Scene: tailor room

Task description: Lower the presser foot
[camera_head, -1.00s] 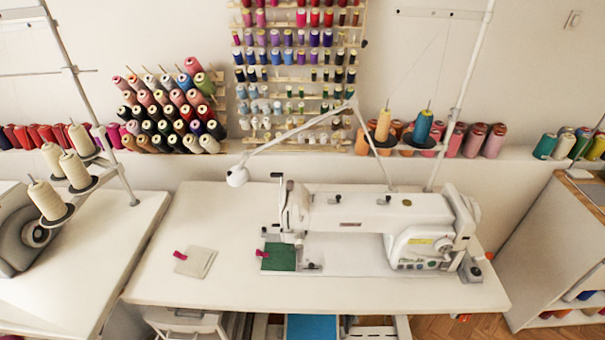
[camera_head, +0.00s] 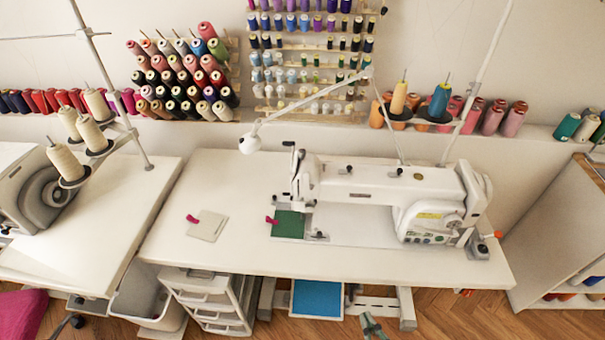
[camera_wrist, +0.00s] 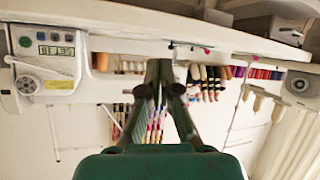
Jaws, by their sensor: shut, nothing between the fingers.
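The white sewing machine (camera_head: 390,192) stands on the right half of the white table (camera_head: 215,255). Its needle head (camera_head: 306,178) is at the machine's left end, above a green fabric piece (camera_head: 288,224) with a pink clip. The presser foot is too small to make out there, and whether it is up or down cannot be told. My gripper (camera_head: 373,322) shows at the bottom edge, in front of the table and well apart from the machine. In the wrist view my gripper (camera_wrist: 159,66) has its fingers together and empty; the machine (camera_wrist: 45,68) appears upside down at left.
A grey fabric square (camera_head: 207,226) lies left of the machine. A lamp (camera_head: 250,143) hangs over the table's back. A blue pedal (camera_head: 318,298) and a drawer unit (camera_head: 212,300) are below. Another table (camera_head: 115,215) with thread cones stands left, a shelf unit (camera_head: 555,225) right.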

